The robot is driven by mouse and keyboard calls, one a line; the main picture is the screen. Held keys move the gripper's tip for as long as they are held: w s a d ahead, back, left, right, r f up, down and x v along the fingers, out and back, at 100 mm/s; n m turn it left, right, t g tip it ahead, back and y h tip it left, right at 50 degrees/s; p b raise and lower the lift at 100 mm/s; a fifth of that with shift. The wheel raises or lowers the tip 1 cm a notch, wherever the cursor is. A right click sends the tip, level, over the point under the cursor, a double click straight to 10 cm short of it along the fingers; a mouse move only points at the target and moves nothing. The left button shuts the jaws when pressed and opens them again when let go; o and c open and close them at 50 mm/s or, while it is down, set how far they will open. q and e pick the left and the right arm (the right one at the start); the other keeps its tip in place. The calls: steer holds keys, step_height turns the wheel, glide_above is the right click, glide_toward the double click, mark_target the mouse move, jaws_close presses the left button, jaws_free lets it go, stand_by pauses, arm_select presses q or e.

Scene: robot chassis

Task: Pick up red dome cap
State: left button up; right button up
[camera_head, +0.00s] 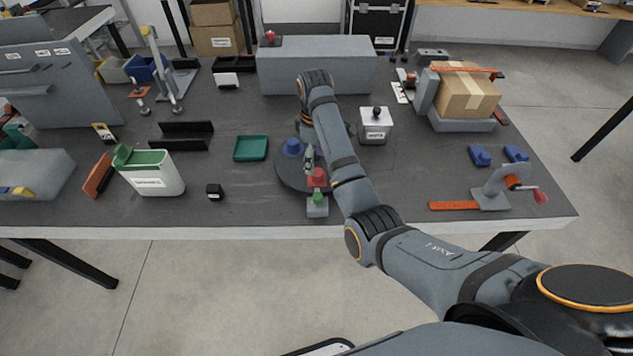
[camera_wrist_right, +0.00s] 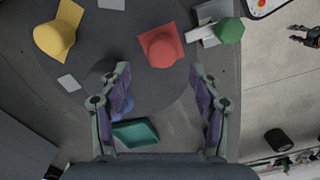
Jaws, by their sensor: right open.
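The red dome cap (camera_head: 317,177) sits on the dark round disc (camera_head: 287,179) on the workbench, near its front edge. In the right wrist view the red dome cap (camera_wrist_right: 162,50) rests on a red square base, just beyond my fingertips and roughly centred between them. My right gripper (camera_wrist_right: 160,82) is open and empty, pointing down over the disc; in the head view it (camera_head: 309,157) is partly hidden by my arm.
A green tray (camera_head: 251,148) lies left of the disc. A white-lidded box (camera_head: 376,125) stands right of my forearm; a grey block (camera_head: 330,60) is behind.

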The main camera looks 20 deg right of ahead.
mark_target(317, 171)
steer(key=shift+s+d+f+b, duration=0.1)
steer(key=shift+s+f+b, duration=0.1)
steer(key=shift+f, duration=1.15)
steer(key=shift+s+d+f+b, duration=0.1)
steer(key=shift+f+b, duration=0.1)
steer(key=shift+f, duration=1.15)
steer(key=c, duration=1)
